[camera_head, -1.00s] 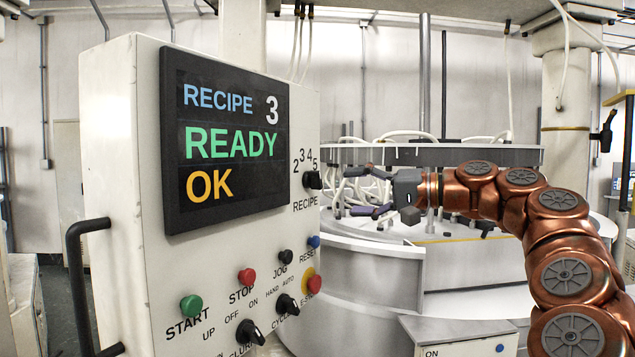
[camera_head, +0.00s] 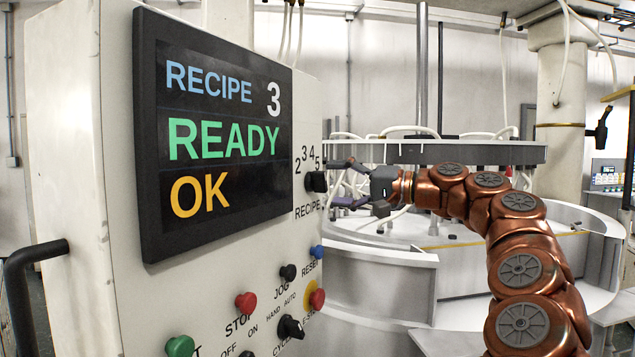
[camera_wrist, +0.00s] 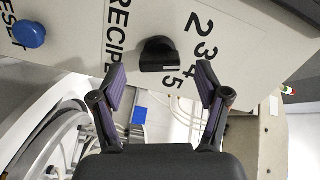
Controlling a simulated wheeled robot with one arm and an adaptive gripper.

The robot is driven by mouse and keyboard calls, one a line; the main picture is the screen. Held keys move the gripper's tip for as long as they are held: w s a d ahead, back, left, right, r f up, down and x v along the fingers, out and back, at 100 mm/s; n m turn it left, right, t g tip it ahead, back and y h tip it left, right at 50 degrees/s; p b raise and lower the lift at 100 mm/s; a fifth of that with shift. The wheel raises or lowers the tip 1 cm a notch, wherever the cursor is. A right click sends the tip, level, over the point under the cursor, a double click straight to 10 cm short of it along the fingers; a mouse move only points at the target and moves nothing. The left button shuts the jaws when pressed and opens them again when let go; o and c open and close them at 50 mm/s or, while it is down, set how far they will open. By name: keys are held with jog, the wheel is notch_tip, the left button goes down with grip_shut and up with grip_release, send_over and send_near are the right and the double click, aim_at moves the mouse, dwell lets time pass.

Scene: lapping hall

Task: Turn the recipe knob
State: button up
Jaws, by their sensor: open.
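The black recipe knob (camera_head: 316,182) is on the right part of the white panel, under the numbers 2 to 5 and above the word RECIPE. In the wrist view the knob (camera_wrist: 158,54) lies just beyond and between my two fingertips. My gripper (camera_head: 338,183) is open and points at the panel from the right, with its fingertips close to the knob. In the wrist view my gripper (camera_wrist: 160,88) has a finger on each side, apart from the knob. The display (camera_head: 215,135) reads RECIPE 3, READY, OK.
Below the knob are a blue RESET button (camera_head: 317,252), a black JOG button (camera_head: 288,273), a red and yellow stop button (camera_head: 317,298) and a red STOP button (camera_head: 246,302). A round lapping machine (camera_head: 380,275) stands behind my arm.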

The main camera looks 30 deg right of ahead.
aim_at(325, 185)
jog(key=shift+p+x, duration=0.35)
jog(key=shift+x, duration=1.9)
jog(key=c, duration=1.2)
jog(key=shift+o, duration=0.2)
jog(key=shift+f, duration=0.1)
